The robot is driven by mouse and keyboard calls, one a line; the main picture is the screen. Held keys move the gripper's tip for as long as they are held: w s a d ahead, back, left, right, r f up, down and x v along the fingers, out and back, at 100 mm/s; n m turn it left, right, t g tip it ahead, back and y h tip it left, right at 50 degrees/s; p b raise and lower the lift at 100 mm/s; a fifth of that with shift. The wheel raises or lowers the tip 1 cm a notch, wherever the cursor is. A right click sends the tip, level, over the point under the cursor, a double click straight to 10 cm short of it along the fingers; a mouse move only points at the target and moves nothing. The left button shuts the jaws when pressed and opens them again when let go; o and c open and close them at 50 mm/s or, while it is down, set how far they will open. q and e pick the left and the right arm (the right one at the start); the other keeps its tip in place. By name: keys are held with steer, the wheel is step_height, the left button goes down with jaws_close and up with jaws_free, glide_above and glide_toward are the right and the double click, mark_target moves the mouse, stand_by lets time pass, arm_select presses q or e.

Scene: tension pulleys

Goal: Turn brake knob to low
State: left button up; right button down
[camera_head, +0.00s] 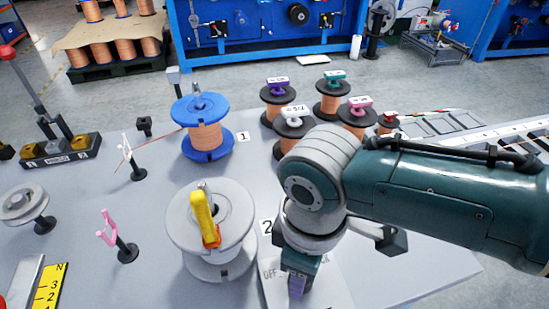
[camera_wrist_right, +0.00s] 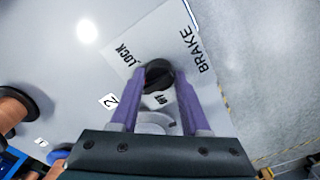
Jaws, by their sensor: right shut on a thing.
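The brake knob (camera_wrist_right: 158,72) is black and round. In the right wrist view it sits on a pale panel (camera_wrist_right: 160,35) printed BRAKE and LOCK, with a smaller label partly covered between my fingers. The purple fingers of my right gripper (camera_wrist_right: 160,78) are on either side of the knob, shut on it. In the head view my right gripper (camera_head: 297,288) points down over the panel (camera_head: 330,292), and the knob is hidden behind it. The knob's pointer direction cannot be made out. My left gripper is not in view.
A large grey spool (camera_head: 210,225) with a yellow handle stands just left of my right gripper. A blue-flanged copper spool (camera_head: 203,130) and several smaller spools stand behind. Pink (camera_head: 120,235) and white guides stand at the left. Bare table shows around the guides.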

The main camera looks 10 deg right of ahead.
steer(key=shift+c, duration=1.9)
jaws_free()
step_height(320, 180, up, 10)
steer(key=p, duration=0.3)
steer(key=shift+p, duration=0.35)
